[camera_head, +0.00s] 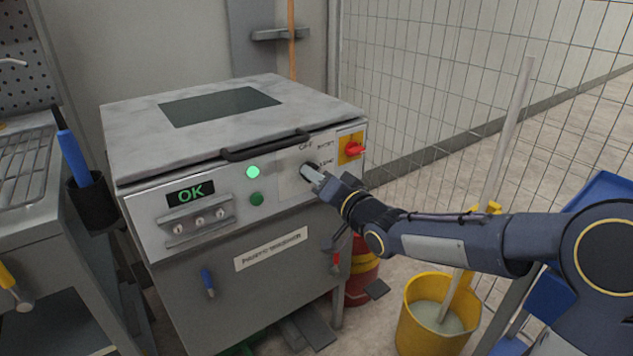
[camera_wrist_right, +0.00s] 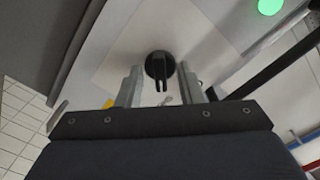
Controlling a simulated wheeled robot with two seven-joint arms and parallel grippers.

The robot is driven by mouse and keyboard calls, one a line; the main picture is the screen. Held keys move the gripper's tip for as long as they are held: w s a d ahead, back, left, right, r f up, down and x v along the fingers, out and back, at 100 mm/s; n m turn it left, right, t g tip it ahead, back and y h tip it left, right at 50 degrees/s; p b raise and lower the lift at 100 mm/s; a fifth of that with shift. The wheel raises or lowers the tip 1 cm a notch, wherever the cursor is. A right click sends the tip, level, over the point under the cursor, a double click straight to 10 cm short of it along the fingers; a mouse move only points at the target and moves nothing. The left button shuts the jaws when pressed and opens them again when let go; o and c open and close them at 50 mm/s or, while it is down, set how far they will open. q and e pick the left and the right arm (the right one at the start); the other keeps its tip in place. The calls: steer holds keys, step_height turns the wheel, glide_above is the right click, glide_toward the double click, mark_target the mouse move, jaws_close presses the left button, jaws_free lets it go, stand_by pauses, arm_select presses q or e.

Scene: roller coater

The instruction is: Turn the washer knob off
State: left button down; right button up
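The parts washer (camera_head: 240,190) is a grey cabinet with a sloped front panel. Its black knob (camera_wrist_right: 160,66) sits on a white label plate; in the head view the knob (camera_head: 308,171) is partly hidden by my gripper, and "OFF" is printed above it. My right gripper (camera_head: 315,178) is at the panel, and in the right wrist view (camera_wrist_right: 160,85) its two fingers stand apart on either side of the knob, with gaps to it. I cannot tell from the wrist view how deep the fingers reach. My left gripper is not in view.
A red switch (camera_head: 354,149) on a yellow plate is close right of the knob. A black handle (camera_head: 265,147) runs along the lid edge above. The display (camera_head: 190,193) reads OK and a green lamp (camera_head: 253,172) is lit. A yellow bucket (camera_head: 432,318) with a mop stands at right.

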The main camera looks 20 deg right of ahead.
steer(key=shift+w+a, duration=0.15)
steer(key=shift+w, duration=0.15)
jaws_close()
